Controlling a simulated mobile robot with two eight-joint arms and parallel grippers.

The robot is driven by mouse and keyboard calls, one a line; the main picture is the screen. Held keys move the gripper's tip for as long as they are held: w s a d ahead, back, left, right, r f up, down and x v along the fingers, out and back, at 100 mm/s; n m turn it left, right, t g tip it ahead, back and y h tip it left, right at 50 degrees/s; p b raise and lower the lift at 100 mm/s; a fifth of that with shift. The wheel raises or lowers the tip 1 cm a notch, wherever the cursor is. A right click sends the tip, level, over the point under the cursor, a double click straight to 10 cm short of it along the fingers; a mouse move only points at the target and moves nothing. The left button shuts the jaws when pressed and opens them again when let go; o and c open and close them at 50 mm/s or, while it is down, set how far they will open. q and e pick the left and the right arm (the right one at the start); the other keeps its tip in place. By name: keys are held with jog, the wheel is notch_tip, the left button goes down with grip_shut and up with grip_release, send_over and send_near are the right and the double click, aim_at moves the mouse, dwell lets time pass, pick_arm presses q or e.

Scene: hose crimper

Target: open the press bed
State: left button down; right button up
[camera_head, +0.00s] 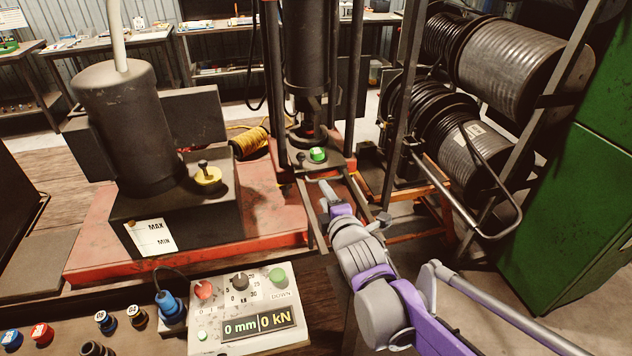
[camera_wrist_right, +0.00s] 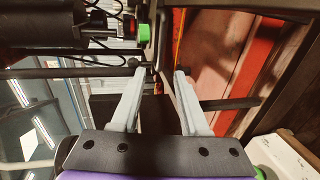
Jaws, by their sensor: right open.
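The press (camera_head: 306,60) stands at the back centre, with a dark vertical cylinder between upright posts. At its foot is a dark bed area with a green knob (camera_head: 317,154) on top and a metal bar frame (camera_head: 345,172) in front. Which part is the moving bed I cannot tell. My right gripper (camera_head: 323,186) reaches up to this frame from the lower right. In the wrist view the right gripper (camera_wrist_right: 160,72) has its fingers apart, with a thin grey bar (camera_wrist_right: 70,72) near the tips. Contact with the bar is unclear. My left gripper is out of view.
A dark pump tank (camera_head: 130,130) stands on a red base (camera_head: 90,245) at left. A control box (camera_head: 245,310) with a display reading 0 mm and 0 kN is in front. Hose reels (camera_head: 470,140) and a green cabinet (camera_head: 570,200) are at right.

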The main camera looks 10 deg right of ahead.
aim_at(317, 182)
jog(key=x, duration=0.8)
jog(key=shift+w, duration=0.15)
jog(key=shift+c, duration=0.3)
grip_shut()
dwell(0.9)
